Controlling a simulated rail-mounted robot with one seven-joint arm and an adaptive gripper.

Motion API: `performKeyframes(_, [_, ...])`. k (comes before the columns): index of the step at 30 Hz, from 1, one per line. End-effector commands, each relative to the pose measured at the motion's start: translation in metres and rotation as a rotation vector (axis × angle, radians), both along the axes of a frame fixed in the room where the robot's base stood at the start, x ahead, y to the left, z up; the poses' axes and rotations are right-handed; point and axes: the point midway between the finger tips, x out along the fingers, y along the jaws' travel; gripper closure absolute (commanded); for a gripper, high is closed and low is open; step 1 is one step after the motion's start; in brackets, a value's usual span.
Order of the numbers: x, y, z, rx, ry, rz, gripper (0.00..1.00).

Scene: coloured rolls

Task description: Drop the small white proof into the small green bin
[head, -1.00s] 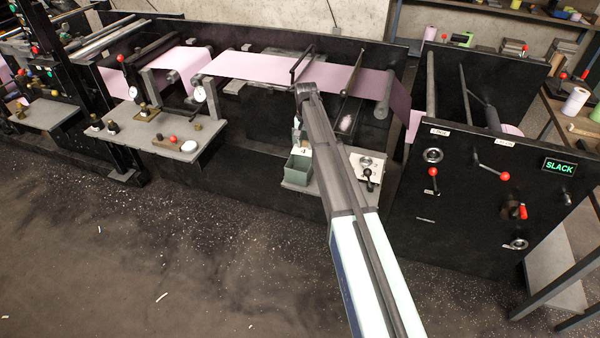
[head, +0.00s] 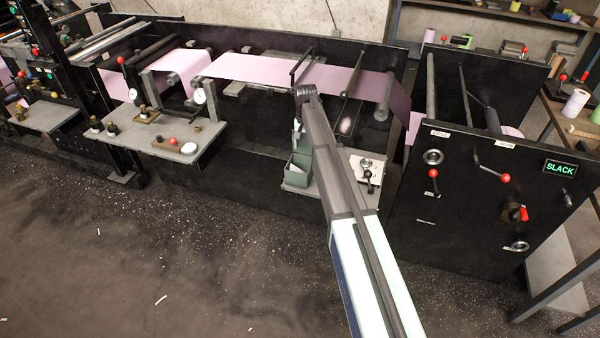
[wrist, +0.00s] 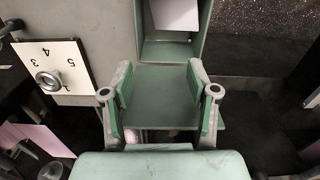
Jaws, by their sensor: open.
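The small green bin (head: 298,168) stands on a light ledge of the machine, just left of my arm's end in the head view. The wrist view shows its green wall (wrist: 203,38) at the top. The small white proof (wrist: 174,13) is seen inside the bin's outline, cut off by the frame's top edge; whether it rests on the bottom cannot be told. My gripper (wrist: 160,82) is open, its two fingers apart with a green panel behind the gap. The proof is beyond the fingertips, apart from both fingers.
A white numbered dial plate (wrist: 52,68) with a knob is left of my gripper; it also shows right of my arm in the head view (head: 368,166). A black machine panel (head: 465,210) stands to the right. A pink web (head: 270,68) runs behind. The floor in front is open.

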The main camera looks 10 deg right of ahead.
Motion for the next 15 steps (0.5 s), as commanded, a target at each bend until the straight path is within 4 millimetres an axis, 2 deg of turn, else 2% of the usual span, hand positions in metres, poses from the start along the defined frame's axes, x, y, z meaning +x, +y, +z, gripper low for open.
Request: performKeyframes(15, [0.001, 0.0, 0.091, 0.0, -0.002, 0.0, 0.41])
